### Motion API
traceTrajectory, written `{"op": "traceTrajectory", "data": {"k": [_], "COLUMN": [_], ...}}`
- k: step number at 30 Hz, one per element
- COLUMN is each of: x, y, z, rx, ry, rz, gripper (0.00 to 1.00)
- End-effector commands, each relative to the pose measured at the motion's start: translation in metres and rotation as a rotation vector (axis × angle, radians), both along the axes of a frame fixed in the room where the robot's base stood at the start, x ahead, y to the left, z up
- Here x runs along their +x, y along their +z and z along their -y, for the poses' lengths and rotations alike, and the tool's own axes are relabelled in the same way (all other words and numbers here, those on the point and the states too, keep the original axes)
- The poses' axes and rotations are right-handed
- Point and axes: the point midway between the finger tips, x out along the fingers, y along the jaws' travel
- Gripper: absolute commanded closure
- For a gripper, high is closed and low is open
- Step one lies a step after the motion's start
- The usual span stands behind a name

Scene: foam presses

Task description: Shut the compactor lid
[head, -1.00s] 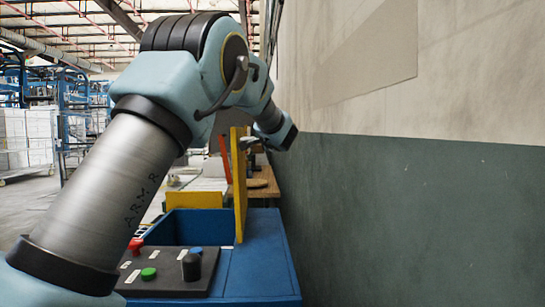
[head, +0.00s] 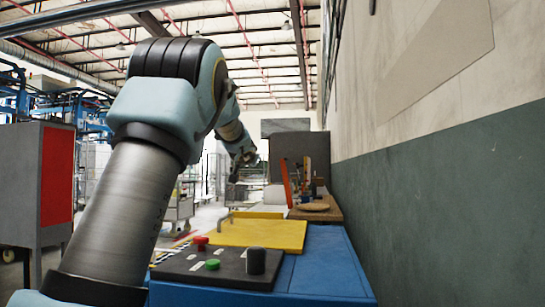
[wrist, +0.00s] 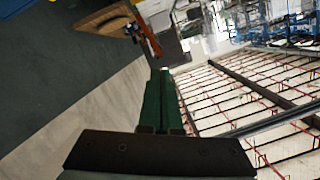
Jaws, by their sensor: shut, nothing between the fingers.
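The compactor is a blue box (head: 325,262) in the lower middle of the head view. Its yellow lid (head: 262,236) lies flat across the top, with a grey handle (head: 222,219) near its left edge. I see no open gap under the lid from here. My gripper (head: 235,174) is above and beyond the lid, apart from it. In the wrist view its green fingers (wrist: 162,78) are together with nothing between them, pointing away from the compactor.
A black control panel (head: 222,268) with a red button, a green button and a dark knob sits at the box's front. A wall (head: 450,190) runs close along the right. A wooden table (head: 322,211) with several items stands behind. A grey-red cabinet (head: 40,185) stands left.

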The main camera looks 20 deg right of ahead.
Motion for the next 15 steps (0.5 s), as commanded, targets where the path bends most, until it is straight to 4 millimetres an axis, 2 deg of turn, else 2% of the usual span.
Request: {"op": "traceTrajectory", "data": {"k": [1, 6, 15], "x": [0.006, 0.021, 0.037], "y": [-0.008, -0.042, -0.108], "z": [-0.015, -0.046, -0.081], "rx": [-0.039, -0.184, -0.416], "ry": [0.008, 0.008, 0.005], "rz": [-0.023, -0.093, -0.2], "gripper": [1.0, 1.0, 1.0]}}
